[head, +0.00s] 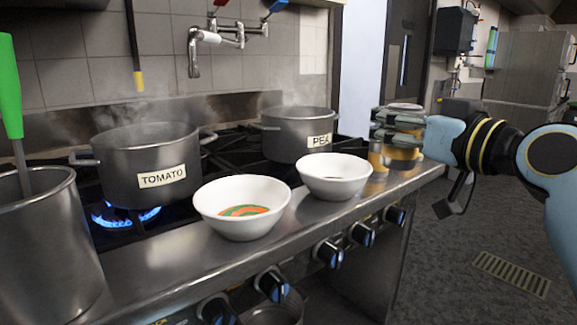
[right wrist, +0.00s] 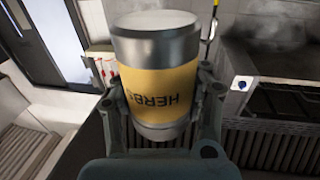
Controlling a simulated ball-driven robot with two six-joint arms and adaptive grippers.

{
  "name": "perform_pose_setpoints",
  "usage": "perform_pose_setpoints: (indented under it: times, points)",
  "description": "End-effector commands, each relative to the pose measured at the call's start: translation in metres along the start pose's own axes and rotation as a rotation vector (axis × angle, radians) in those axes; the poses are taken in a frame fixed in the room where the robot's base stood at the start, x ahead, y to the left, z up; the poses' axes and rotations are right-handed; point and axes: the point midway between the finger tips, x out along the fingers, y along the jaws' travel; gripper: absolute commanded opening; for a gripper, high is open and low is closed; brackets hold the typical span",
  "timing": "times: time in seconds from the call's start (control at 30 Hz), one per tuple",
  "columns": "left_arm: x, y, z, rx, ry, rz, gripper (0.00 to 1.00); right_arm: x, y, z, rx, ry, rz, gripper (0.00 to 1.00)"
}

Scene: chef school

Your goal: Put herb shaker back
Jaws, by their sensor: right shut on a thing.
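The herb shaker (right wrist: 158,85) is a metal cylinder with a yellow band lettered "HERBS", seen upside down in the right wrist view. In the head view its silver top (head: 404,106) and yellow band show around the fingers, and it looks upright. My right gripper (head: 398,130) is shut around the shaker at the right end of the steel counter ledge (head: 385,190). I cannot tell whether the shaker's base touches the ledge. My left gripper is not in view.
A white bowl with orange and green contents (head: 225,228) and another white bowl (head: 345,192) stand on the ledge left of the shaker. Steaming TOMATO (head: 140,165) and PEA (head: 285,140) pots sit on the stove. A steel container (head: 50,265) with a green-handled utensil stands at left.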

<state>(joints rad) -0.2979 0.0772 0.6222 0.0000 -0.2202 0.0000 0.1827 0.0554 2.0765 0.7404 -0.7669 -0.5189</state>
Motion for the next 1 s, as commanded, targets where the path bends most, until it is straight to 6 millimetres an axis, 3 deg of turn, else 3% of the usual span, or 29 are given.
perform_pose_setpoints:
  times: [0.33, 0.63, 0.77, 0.83, 1.0]
  points:
    - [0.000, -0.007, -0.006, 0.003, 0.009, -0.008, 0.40, -0.032, 0.002, 0.062, 0.002, -0.011, 0.002, 0.00]
    - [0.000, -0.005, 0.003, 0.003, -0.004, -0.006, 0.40, -0.092, -0.003, 0.105, 0.000, -0.012, -0.009, 0.00]
    - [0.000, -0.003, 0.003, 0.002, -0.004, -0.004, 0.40, -0.124, -0.011, 0.109, -0.001, -0.011, -0.026, 0.00]
    - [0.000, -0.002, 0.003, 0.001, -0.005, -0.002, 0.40, -0.140, -0.018, 0.099, -0.004, -0.007, -0.039, 0.00]
    - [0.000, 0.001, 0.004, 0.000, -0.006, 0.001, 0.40, -0.143, -0.021, 0.075, -0.003, -0.001, -0.037, 0.00]
